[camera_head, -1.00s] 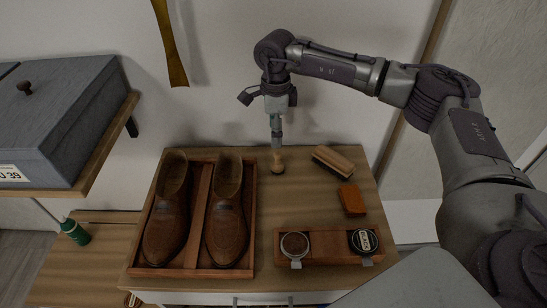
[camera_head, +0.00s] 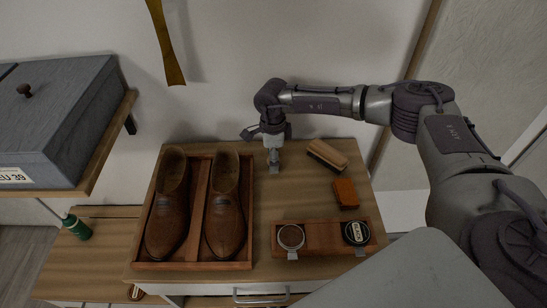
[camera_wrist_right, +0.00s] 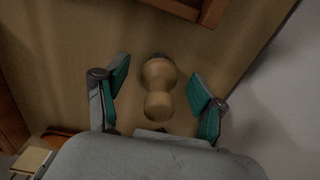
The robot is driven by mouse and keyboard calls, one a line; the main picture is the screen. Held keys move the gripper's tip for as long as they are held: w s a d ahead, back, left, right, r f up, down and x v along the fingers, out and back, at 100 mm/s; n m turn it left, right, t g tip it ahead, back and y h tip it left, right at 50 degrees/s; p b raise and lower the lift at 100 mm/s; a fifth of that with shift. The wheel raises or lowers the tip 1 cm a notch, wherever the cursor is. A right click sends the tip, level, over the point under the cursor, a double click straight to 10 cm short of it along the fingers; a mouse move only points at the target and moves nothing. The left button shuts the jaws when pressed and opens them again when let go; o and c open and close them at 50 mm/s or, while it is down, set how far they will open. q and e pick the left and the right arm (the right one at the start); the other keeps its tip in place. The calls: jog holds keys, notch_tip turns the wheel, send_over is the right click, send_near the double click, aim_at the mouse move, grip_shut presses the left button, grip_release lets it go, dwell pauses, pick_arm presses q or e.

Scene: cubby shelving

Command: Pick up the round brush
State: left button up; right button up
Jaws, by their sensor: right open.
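The round brush (camera_wrist_right: 158,88) shows in the right wrist view as a pale wooden handle with a round knob and a narrower waist, with dark bristles at its far end. It lies between the two fingers of my right gripper (camera_wrist_right: 159,73), which are apart with green pads and a visible gap on each side of the handle. In the head view my right gripper (camera_head: 273,167) points down at the back of the wooden cabinet top (camera_head: 265,210), and it hides the brush there. My left gripper is not in view.
A wooden tray (camera_head: 200,265) with brown shoes stands left of the gripper. To its right lie a rectangular brush (camera_head: 327,155) and an orange-brown block (camera_head: 345,193). A wooden holder (camera_head: 322,240) with two round tins is in front. The wall is close behind.

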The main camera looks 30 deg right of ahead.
jog(key=c, duration=1.2)
jog(key=shift+r, duration=0.1)
jog(key=shift+r, duration=0.55)
notch_tip(320, 180, up, 3)
jog(key=shift+f+b, duration=0.2)
jog(key=shift+b, duration=0.55)
jog(key=s+d+r, duration=0.2)
jog(key=d, duration=0.1)
jog(key=s+d+r+b, duration=0.1)
jog(key=s+d+r, duration=0.1)
jog(key=d, duration=0.1)
jog(key=s+d+r+b, duration=0.1)
jog(key=s+d+r, duration=0.2)
jog(key=shift+d+r, duration=0.1)
jog(key=shift+d, duration=0.05)
